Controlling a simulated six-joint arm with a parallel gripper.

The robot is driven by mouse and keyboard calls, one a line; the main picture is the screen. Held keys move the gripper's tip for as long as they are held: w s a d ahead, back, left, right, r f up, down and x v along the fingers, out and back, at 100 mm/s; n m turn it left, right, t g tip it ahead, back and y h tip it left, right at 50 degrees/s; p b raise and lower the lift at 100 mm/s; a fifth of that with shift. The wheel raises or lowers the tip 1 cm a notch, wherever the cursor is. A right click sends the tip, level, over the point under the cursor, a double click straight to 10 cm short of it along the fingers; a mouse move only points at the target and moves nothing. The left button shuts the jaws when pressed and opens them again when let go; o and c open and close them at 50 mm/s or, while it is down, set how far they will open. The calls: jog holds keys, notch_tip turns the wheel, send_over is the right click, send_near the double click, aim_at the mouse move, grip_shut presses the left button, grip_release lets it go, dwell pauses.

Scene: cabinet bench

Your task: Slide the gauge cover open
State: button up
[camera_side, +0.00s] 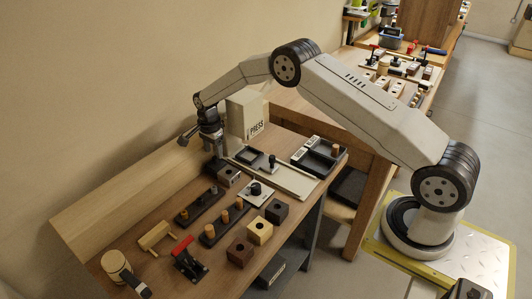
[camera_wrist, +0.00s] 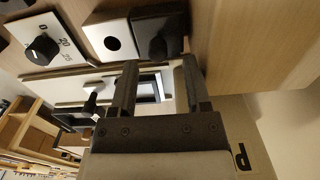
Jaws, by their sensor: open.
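The gauge panel (camera_side: 297,184) is a long pale strip with rails on the bench, right of my gripper in the side view. A dark-framed window (camera_side: 249,155) is at its left end, with an upright black knob (camera_side: 272,161) beside it. I cannot tell clearly where the cover's edges lie. In the wrist view the framed window (camera_wrist: 150,86) shows between and beyond my fingers, and the black knob (camera_wrist: 92,104) is left of them. My gripper (camera_side: 216,158) points down, open and empty, left of the panel; its fingers show in the wrist view (camera_wrist: 158,65).
A white PRESS box (camera_side: 244,114) stands behind the gripper. A black tray (camera_side: 318,156) is beyond the panel's right end. A dial plate (camera_side: 257,192), a grey block with a hole (camera_side: 229,176) and peg racks (camera_side: 200,205) are in front. A wooden backboard (camera_side: 130,190) runs along the wall.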

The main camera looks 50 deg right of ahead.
jog(key=shift+r, duration=2.2)
jog(key=shift+s+a+r+n, duration=0.1)
jog(key=shift+s+r+n, duration=0.2)
jog(key=shift+r, duration=0.1)
jog(key=s+a+r+n+t, duration=0.1)
jog(key=s+n, duration=0.4)
jog(key=s, duration=0.5)
jog(key=s+a+r+n, duration=0.2)
jog(key=s+r+n, duration=0.2)
jog(key=s, duration=0.6)
jog(key=s+a+r+n+t, duration=0.1)
jog(key=s+r+n, duration=0.2)
jog(key=s+n, duration=0.5)
jog(key=s, duration=0.2)
jog(key=shift+s+a+t, duration=0.3)
